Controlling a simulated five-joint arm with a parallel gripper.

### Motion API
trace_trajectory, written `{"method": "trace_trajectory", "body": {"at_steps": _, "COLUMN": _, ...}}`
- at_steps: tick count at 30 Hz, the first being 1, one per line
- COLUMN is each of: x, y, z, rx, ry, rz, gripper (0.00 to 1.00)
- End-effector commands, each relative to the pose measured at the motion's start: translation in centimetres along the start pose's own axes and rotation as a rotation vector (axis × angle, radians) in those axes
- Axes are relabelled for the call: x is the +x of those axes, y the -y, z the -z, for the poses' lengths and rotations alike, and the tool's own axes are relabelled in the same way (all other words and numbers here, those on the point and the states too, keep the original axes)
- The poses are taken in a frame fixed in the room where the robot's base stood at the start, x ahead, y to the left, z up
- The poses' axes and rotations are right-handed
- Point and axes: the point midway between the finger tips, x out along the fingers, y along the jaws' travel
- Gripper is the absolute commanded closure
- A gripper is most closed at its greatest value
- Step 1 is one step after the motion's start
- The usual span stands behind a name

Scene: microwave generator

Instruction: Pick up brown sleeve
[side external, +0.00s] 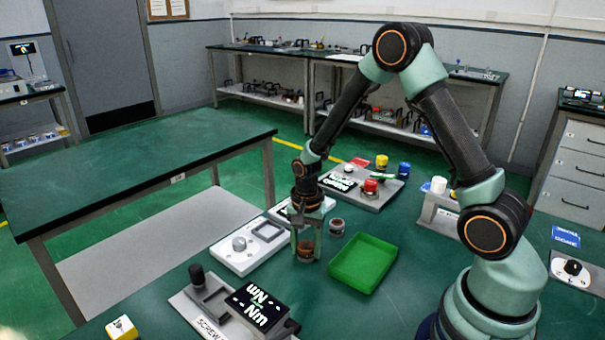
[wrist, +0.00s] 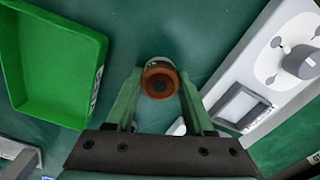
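The brown sleeve (wrist: 160,80) is a small round ring with a dark centre. In the wrist view it sits between the tips of my gripper's two green fingers (wrist: 160,84). A pale grey rim shows along its far edge. In the side view the sleeve (side external: 306,247) is upright at table level, between the fingers of my gripper (side external: 306,256), which points straight down. The fingers stand close on both sides of it. Whether they press on it or leave a thin gap cannot be made out.
An empty green tray (side external: 335,272) lies to the right. A white module with a knob (side external: 232,254) is to the left. A small round part (side external: 337,226) stands just behind. A grey fixture with a black display (side external: 262,306) is in front. More stations are behind the gripper.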

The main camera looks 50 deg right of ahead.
Motion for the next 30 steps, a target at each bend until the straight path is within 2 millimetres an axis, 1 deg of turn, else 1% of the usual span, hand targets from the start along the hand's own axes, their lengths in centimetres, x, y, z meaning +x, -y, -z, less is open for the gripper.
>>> {"method": "trace_trajectory", "body": {"at_steps": 1, "x": 0.0, "y": 0.0, "z": 0.0, "rx": 0.000, "ry": 0.000, "rz": 0.000, "gripper": 0.72}}
{"method": "trace_trajectory", "body": {"at_steps": 2, "x": 0.0, "y": 0.0, "z": 0.0, "rx": 0.000, "ry": 0.000, "rz": 0.000, "gripper": 0.84}}
{"method": "trace_trajectory", "body": {"at_steps": 3, "x": 0.0, "y": 0.0, "z": 0.0, "rx": 0.000, "ry": 0.000, "rz": -0.001, "gripper": 0.99}}
{"method": "trace_trajectory", "body": {"at_steps": 11, "x": -0.1, "y": 0.0, "z": 0.0, "rx": 0.000, "ry": 0.000, "rz": 0.000, "gripper": 1.00}}
{"method": "trace_trajectory", "body": {"at_steps": 17, "x": -1.0, "y": 0.1, "z": 0.0, "rx": 0.000, "ry": 0.000, "rz": 0.001, "gripper": 1.00}}
{"method": "trace_trajectory", "body": {"at_steps": 20, "x": -2.2, "y": 0.1, "z": 0.1, "rx": 0.000, "ry": -0.001, "rz": 0.003, "gripper": 1.00}}
{"method": "trace_trajectory", "body": {"at_steps": 23, "x": -4.2, "y": 0.2, "z": 0.1, "rx": 0.000, "ry": -0.003, "rz": 0.006, "gripper": 1.00}}
{"method": "trace_trajectory", "body": {"at_steps": 26, "x": -6.9, "y": 0.2, "z": 0.1, "rx": 0.000, "ry": -0.005, "rz": 0.008, "gripper": 1.00}}
{"method": "trace_trajectory", "body": {"at_steps": 27, "x": -8.2, "y": 0.2, "z": 0.1, "rx": 0.000, "ry": -0.005, "rz": 0.008, "gripper": 1.00}}
{"method": "trace_trajectory", "body": {"at_steps": 30, "x": -11.1, "y": 0.2, "z": 0.1, "rx": 0.000, "ry": -0.004, "rz": 0.008, "gripper": 1.00}}
